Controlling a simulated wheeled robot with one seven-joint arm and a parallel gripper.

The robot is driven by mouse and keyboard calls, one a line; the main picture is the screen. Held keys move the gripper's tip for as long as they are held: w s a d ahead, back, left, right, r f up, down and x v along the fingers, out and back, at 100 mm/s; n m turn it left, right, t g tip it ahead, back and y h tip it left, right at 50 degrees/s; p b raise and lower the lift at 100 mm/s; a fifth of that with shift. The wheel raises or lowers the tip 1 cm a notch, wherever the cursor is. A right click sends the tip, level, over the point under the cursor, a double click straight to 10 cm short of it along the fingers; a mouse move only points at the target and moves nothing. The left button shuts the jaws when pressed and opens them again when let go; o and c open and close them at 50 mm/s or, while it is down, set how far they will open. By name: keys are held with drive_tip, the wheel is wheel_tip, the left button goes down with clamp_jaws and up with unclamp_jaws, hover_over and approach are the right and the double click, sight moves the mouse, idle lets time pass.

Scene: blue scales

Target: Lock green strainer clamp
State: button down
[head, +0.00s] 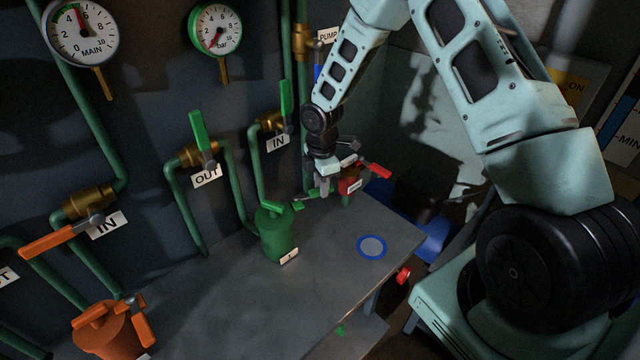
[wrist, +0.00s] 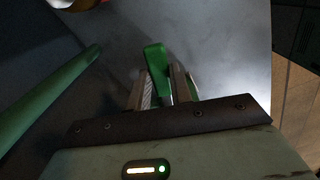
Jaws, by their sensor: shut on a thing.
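The green strainer (head: 275,237) stands upright on the grey bench, with a small tag on its front. Its green clamp lever (head: 307,194) sticks out to the right from near its top. My gripper (head: 323,191) is at the outer end of this lever, just right of the strainer. In the wrist view the green lever (wrist: 155,60) lies between the two fingers of my gripper (wrist: 158,88), which is shut on it. The fingers hide part of the lever.
A red valve or strainer (head: 350,186) stands close behind my gripper, with a red handle. A blue-ringed disc (head: 372,246) lies on the bench (head: 230,300). Green pipes with IN and OUT valves line the wall. An orange strainer (head: 105,330) stands at lower left.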

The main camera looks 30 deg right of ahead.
drive_tip(key=s+a+m+b, duration=0.5)
drive_tip(key=s+a+m, duration=0.1)
drive_tip(key=m, duration=0.8)
drive_tip(key=shift+s, duration=0.2)
drive_tip(key=shift+a+r+m, duration=0.1)
drive_tip(key=shift+m, duration=0.2)
drive_tip(key=c, duration=1.2)
unclamp_jaws()
drive_tip(key=shift+c, duration=0.2)
wheel_tip(320, 180, up, 17)
drive_tip(key=b, duration=0.2)
drive_tip(key=shift+r, duration=0.2)
